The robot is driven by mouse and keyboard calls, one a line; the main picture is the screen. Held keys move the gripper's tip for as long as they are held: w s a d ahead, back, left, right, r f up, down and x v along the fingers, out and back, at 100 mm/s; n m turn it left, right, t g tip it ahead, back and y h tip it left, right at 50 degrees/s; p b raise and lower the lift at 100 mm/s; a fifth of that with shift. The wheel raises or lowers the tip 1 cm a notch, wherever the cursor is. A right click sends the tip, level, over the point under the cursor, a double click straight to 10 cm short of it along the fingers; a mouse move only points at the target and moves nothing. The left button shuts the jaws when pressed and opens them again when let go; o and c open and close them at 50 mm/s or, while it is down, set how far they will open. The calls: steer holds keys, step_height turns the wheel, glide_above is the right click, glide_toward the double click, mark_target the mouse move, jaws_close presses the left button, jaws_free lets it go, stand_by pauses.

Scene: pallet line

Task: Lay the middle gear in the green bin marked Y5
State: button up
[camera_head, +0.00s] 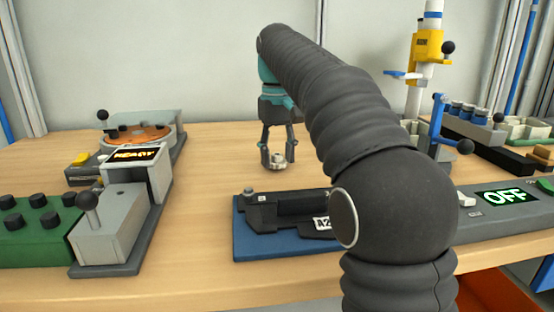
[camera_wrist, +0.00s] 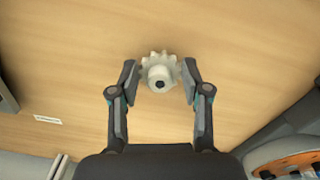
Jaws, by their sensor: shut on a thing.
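A pale metal gear (camera_head: 278,164) with a hub and a dark centre hole is between the fingertips of my gripper (camera_head: 278,158), at the back middle of the table. In the wrist view the gear (camera_wrist: 158,68) shows its teeth, and both fingers of my gripper (camera_wrist: 160,78) close on its sides. Whether the gear touches the table or hangs just above it I cannot tell. No other gear is clearly visible. No bin with a readable Y5 mark shows in either view.
A blue base with a black fixture (camera_head: 240,235) stands in front. A grey lever unit (camera_head: 118,225) and a green block with black knobs (camera_head: 35,228) are at left. A round orange device (camera_head: 140,135) is behind them. A yellow-headed stand (camera_head: 428,58) rises at back right. Wood around the gear is clear.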

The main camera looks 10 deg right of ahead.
steer(key=shift+f, duration=0.35)
steer(key=shift+f, duration=0.1)
steer(key=o, duration=0.8)
steer(key=shift+o, duration=0.2)
